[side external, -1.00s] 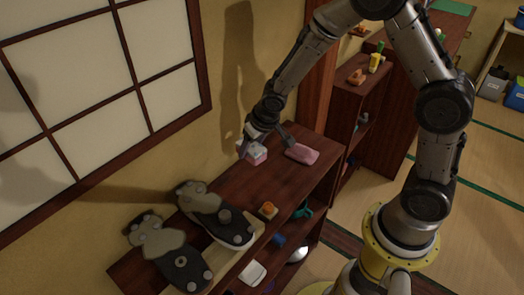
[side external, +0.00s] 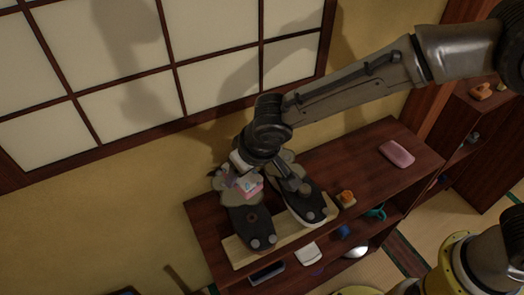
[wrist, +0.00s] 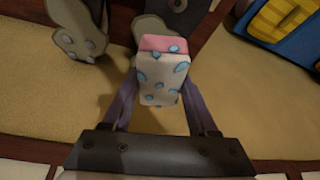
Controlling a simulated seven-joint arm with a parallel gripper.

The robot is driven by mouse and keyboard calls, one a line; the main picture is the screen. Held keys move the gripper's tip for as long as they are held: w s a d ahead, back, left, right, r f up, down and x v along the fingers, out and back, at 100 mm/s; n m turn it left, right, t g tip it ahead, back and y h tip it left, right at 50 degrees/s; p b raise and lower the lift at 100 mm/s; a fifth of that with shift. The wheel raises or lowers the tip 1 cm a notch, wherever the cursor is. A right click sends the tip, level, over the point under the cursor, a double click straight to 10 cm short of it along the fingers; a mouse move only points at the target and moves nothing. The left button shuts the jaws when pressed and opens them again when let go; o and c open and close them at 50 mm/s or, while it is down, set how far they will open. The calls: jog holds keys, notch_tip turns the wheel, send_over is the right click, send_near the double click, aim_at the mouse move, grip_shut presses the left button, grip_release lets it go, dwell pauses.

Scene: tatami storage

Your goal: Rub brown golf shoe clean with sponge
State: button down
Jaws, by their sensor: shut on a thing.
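Two shoes with dark and grey-tan surfaces and round studs lie side by side on a pale board on the shelf top: a left one (side external: 248,222) and a right one (side external: 308,205). Neither looks plainly brown. My gripper (side external: 252,183) is shut on a pink and white sponge with blue spots (wrist: 160,85), which also shows in the side view (side external: 250,187). It holds the sponge over the left shoe's wall-side part, partly hiding it. I cannot tell whether they touch. Parts of a shoe (wrist: 76,28) show at the wrist view's top left.
A pink block (side external: 397,154) lies on the clear right part of the dark wooden shelf (side external: 355,165). A papered window (side external: 120,60) and wall stand close behind. Lower shelves hold several small items.

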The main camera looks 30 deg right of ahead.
aim_at(244, 203)
jog(key=shift+s+a+f, duration=0.25)
jog(key=shift+a, duration=0.05)
jog(key=shift+f, duration=2.7)
jog(key=shift+f, duration=0.6)
jog(key=shift+s+d, duration=0.25)
jog(key=shift+s, duration=0.55)
jog(key=shift+w+a, duration=0.25)
jog(key=shift+w, duration=0.6)
jog(key=shift+w+a, duration=0.2)
jog(key=shift+w, duration=0.65)
jog(key=shift+s+d, duration=0.25)
jog(key=shift+s, duration=0.65)
jog(key=shift+s+d, duration=0.25)
jog(key=shift+s, duration=0.65)
jog(key=shift+w, duration=0.1)
